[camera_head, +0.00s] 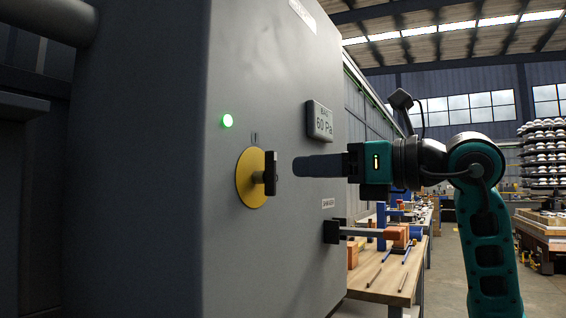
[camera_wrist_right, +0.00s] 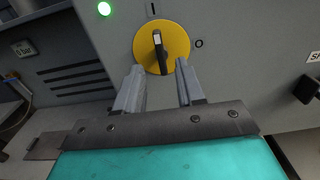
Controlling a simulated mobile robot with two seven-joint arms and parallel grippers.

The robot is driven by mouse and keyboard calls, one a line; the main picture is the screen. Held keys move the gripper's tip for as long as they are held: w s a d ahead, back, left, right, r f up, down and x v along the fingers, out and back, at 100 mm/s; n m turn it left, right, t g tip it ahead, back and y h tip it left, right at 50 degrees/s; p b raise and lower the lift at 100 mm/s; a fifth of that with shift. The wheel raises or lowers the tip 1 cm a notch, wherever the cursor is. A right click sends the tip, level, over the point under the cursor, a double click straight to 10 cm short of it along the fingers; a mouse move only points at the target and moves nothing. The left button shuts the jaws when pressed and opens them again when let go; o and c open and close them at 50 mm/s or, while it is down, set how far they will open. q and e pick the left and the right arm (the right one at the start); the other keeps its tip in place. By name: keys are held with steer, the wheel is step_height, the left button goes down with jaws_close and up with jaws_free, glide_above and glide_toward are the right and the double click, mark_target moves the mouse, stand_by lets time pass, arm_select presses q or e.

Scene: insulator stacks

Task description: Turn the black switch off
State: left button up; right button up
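The black switch (camera_head: 270,174) is a bar handle on a round yellow plate (camera_head: 247,178) on the grey cabinet's face. In the right wrist view the switch (camera_wrist_right: 158,52) stands nearly upright on the plate (camera_wrist_right: 176,45), with an "I" mark above and an "O" mark to the right. My right gripper (camera_head: 300,166) points at the switch from the right, a short way off. In the wrist view its two fingers (camera_wrist_right: 158,80) are apart, below and on either side of the switch, with nothing between them. My left gripper is out of view.
A green lamp (camera_head: 227,121) glows on the cabinet (camera_head: 225,240) above the switch. A wooden workbench (camera_head: 385,284) with tools stands behind, below my right arm.

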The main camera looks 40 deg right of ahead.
mark_target(275, 169)
steer(key=p+x, duration=0.1)
steer(key=x, duration=0.5)
steer(key=shift+s, duration=0.1)
jaws_close()
stand_by(0.3)
